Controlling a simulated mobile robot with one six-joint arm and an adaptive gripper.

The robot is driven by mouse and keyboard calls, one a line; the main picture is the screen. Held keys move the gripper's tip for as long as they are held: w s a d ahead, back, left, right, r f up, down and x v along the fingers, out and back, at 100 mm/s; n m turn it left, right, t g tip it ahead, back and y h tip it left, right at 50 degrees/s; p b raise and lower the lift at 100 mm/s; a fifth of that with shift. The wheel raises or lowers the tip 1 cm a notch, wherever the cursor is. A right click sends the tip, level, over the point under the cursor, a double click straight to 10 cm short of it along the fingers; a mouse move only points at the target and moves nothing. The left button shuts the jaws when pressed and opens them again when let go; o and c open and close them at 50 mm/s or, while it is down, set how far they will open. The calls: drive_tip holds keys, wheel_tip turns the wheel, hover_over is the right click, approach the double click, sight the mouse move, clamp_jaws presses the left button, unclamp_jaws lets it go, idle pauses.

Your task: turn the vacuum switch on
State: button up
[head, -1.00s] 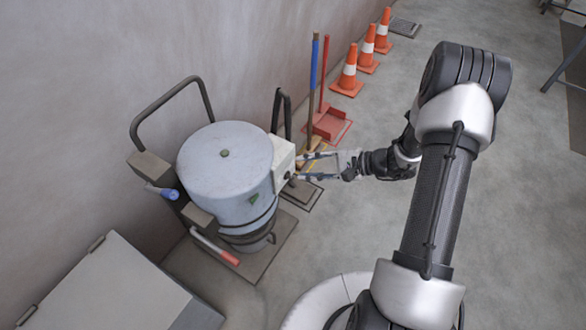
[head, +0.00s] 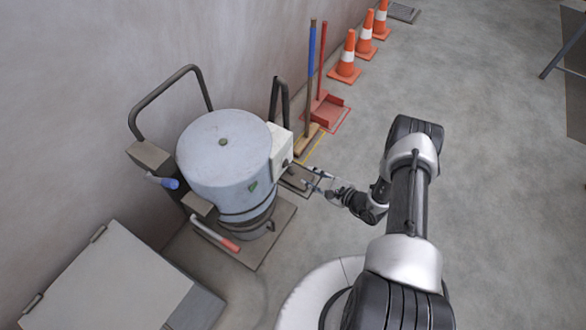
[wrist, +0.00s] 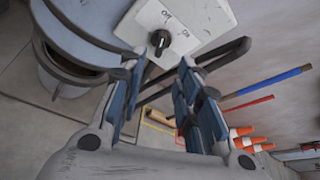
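The vacuum is a grey-blue drum (head: 222,165) with a pale switch box (head: 281,145) on its right side. In the wrist view, the black rotary switch (wrist: 159,40) sits on the pale box face (wrist: 200,18) with small markings beside it. I cannot tell for certain which marking its pointer faces. My gripper (head: 311,177) is open and empty, a short way right of the box and apart from the switch. In the wrist view, its two fingers (wrist: 160,75) are spread, with the switch seen between and beyond their tips.
A blue-handled broom (head: 311,80), a red dustpan (head: 328,108) and orange cones (head: 346,58) stand along the wall behind the vacuum. A grey chest (head: 105,280) is at the lower left. Dark bar handles (head: 172,85) rise beside the drum. Open floor lies to the right.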

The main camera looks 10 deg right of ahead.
sight(291, 166)
drive_tip(key=b+x, duration=0.2)
drive_tip(key=x, duration=0.8)
drive_tip(key=shift+w+a+f, duration=0.15)
drive_tip(key=shift+c, duration=0.6)
clamp_jaws()
